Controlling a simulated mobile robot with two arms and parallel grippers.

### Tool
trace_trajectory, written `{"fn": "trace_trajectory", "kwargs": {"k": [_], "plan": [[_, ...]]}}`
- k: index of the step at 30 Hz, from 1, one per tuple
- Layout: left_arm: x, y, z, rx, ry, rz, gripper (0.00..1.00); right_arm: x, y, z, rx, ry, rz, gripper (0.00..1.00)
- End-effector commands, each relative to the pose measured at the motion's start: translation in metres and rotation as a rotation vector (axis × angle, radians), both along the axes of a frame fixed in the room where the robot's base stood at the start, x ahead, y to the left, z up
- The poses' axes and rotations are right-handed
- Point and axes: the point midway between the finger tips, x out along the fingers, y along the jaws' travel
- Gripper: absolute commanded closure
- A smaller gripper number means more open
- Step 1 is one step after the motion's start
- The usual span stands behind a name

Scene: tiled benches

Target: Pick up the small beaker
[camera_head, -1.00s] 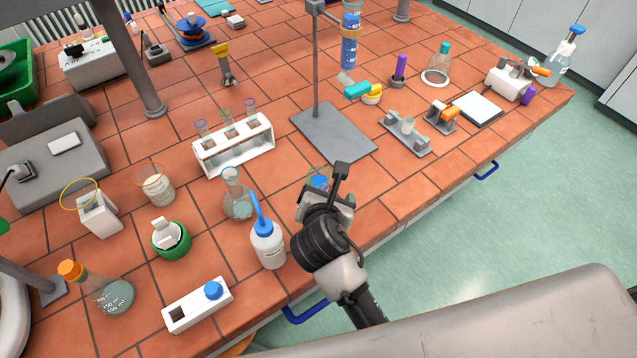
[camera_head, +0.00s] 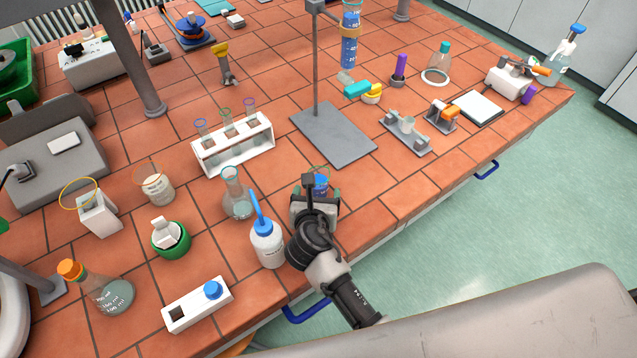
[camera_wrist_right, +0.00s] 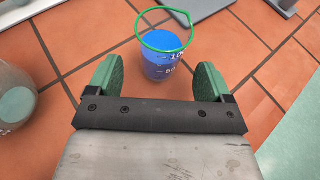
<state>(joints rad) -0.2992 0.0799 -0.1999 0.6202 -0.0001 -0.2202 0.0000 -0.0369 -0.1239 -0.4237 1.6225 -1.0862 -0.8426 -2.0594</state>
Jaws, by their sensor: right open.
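The small beaker (camera_wrist_right: 160,58) holds blue liquid and has a green rim and white markings. It stands upright on the tiles in the right wrist view, just beyond and between the two green fingers. My right gripper (camera_wrist_right: 158,82) is open, with nothing between its fingers. In the head view the beaker (camera_head: 320,187) shows only in part, because my right gripper (camera_head: 316,196) covers its lower portion. My left gripper is not in view.
A flask (camera_head: 237,200) and a white wash bottle with a blue cap (camera_head: 267,247) stand close to the left of my right gripper. A stand's grey base plate (camera_head: 335,136) lies behind the beaker. Tiles to the right (camera_head: 385,195) are clear.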

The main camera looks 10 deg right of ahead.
Motion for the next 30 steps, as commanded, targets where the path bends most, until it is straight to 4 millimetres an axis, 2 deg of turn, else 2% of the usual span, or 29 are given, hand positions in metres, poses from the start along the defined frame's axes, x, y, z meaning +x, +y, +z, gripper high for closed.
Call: {"fn": "trace_trajectory", "kwargs": {"k": [6,9,17,28,30], "plan": [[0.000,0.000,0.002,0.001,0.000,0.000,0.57,0.029,-0.009,-0.011,-0.001,-0.001,-0.002,0.19],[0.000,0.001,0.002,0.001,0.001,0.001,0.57,0.037,-0.012,-0.015,0.000,0.000,0.000,0.19],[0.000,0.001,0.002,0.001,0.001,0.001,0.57,0.040,-0.013,-0.017,0.001,0.000,-0.002,0.19],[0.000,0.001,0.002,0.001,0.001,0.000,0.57,0.040,-0.013,-0.016,0.001,0.000,-0.001,0.74],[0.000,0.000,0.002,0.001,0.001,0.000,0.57,0.040,-0.013,-0.016,0.001,-0.001,0.000,0.78]]}}
